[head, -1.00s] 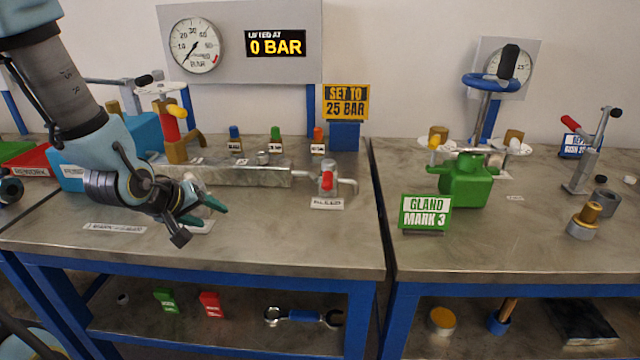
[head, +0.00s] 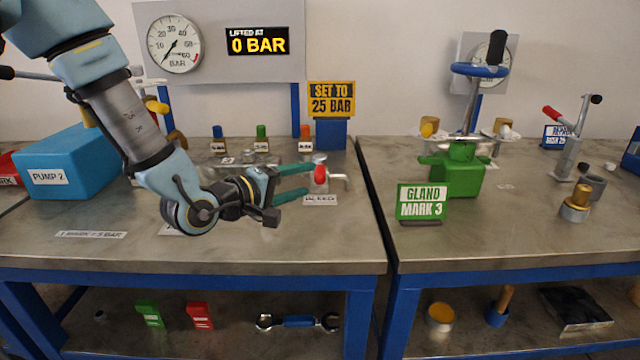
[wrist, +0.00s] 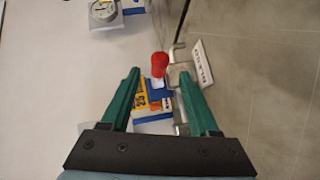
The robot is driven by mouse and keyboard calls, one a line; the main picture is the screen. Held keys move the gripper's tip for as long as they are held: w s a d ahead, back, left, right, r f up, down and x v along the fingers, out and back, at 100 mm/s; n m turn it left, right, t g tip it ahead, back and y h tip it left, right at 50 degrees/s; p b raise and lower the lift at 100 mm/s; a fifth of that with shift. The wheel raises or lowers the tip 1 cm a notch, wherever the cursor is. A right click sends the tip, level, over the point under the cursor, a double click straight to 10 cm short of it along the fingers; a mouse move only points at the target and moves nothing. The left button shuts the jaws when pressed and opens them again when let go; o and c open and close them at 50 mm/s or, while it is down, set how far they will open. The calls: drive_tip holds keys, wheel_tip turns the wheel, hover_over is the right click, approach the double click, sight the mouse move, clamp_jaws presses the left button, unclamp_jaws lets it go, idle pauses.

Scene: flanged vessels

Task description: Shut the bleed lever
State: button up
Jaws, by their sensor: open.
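The bleed lever (head: 320,174) has a red grip and sits on a metal fitting at the right end of the left bench's pipe. A white label reading BLEED (head: 321,199) lies in front of it. My gripper (head: 305,182) is open, with green fingers pointing right at the lever. My gripper (wrist: 160,78) holds nothing. Whether a finger touches the lever cannot be told.
A gauge (head: 173,44) and a 0 BAR display (head: 258,41) hang behind. A SET TO 25 BAR sign (head: 331,98) stands behind the lever. Several coloured-top pegs stand near the pipe. A green vessel (head: 458,172) and GLAND MARK 3 sign (head: 422,202) stand right.

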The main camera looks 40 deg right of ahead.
sight(320, 175)
drive_tip(key=x, duration=0.6)
drive_tip(key=shift+p, duration=0.4)
clamp_jaws()
idle(1.0)
